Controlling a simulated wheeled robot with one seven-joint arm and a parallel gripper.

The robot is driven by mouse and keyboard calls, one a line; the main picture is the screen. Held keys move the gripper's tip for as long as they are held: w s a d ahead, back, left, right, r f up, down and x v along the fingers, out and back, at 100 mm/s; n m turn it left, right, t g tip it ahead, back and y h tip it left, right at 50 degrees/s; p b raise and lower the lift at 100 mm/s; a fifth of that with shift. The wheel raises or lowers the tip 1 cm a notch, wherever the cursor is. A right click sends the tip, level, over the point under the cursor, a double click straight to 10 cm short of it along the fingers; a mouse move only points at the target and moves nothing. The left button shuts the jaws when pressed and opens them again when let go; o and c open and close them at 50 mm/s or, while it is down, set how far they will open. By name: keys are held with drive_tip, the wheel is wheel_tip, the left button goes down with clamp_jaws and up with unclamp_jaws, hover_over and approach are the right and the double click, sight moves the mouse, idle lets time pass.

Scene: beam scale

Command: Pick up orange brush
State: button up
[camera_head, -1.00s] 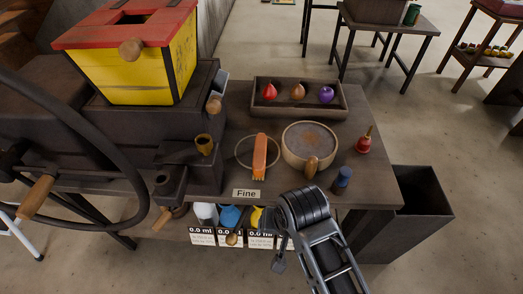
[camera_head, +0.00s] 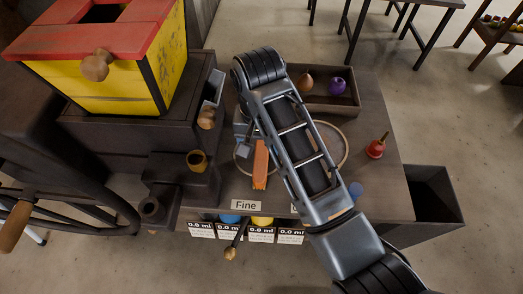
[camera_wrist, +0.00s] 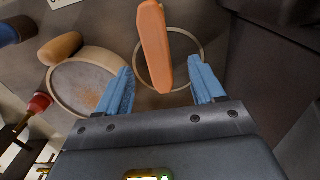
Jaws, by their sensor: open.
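The orange brush (camera_head: 261,165) lies on the dark table, across the edge of a thin ring. In the wrist view the orange brush (camera_wrist: 154,45) runs from the top edge down between my two blue fingers. My gripper (camera_wrist: 167,82) is open, with one finger on each side of the brush's near end and gaps on both sides. I cannot tell the height between the fingers and the brush. In the head view my gripper (camera_head: 243,140) is partly hidden by my arm, just behind and left of the brush.
A round sieve (camera_wrist: 80,88) with a wooden handle stands beside the brush, mostly behind my arm in the head view. A red stamp-like item (camera_head: 376,149) stands at the right. A tray (camera_head: 345,103) lies at the back. A yellow and red box (camera_head: 130,85) stands at the left.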

sight(261, 158)
drive_tip(key=f, duration=0.7)
drive_tip(key=shift+w+d+f, duration=0.2)
drive_tip(key=shift+w+d, duration=0.05)
drive_tip(key=shift+c, duration=0.2)
drive_tip(key=c, duration=1.1)
drive_tip(key=shift+r, duration=0.15)
wheel_tip(261, 158, up, 4)
drive_tip(key=shift+w+r, duration=0.1)
drive_tip(key=s+d+r+p, duration=0.2)
drive_tip(key=d+r, duration=0.4)
drive_tip(key=d, duration=0.5)
drive_tip(key=shift+d+r+p, duration=0.25)
drive_tip(key=shift+r+p, duration=0.05)
drive_tip(key=shift+p, duration=0.4)
